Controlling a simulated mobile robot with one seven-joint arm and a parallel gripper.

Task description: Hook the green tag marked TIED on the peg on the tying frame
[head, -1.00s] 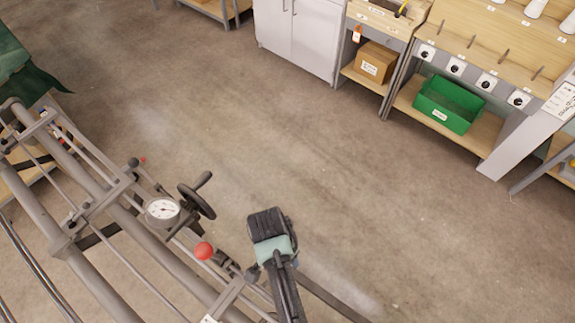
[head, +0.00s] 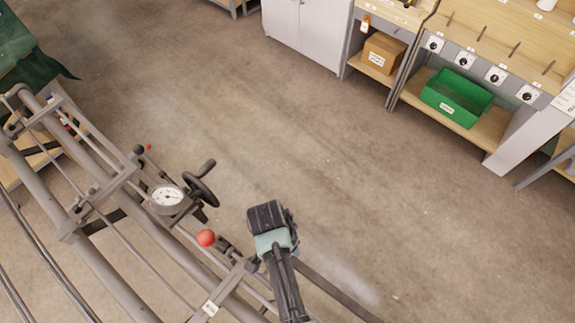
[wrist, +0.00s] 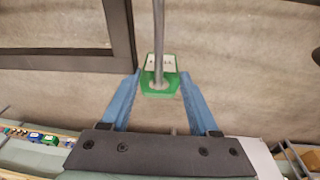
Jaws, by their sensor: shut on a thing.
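The green tag (wrist: 149,87) is between the two blue fingers of my gripper (wrist: 160,76) in the wrist view. The fingers are shut on its sides. It has a white label with dark print too small to read. A grey rod (wrist: 158,35) runs down from the top of the picture and crosses in front of the tag's middle. I cannot tell whether it is the peg or whether it passes through the tag. In the head view my gripper's dark end (head: 266,216) is right of the tying frame (head: 108,252); its fingers and the tag are hidden there.
The frame carries a dial gauge (head: 168,197), a dark handwheel (head: 201,186) and a red ball knob (head: 206,238) near my arm. A green bin (head: 456,98) and a cardboard box (head: 383,54) sit on shelves at the back right. The floor between is clear.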

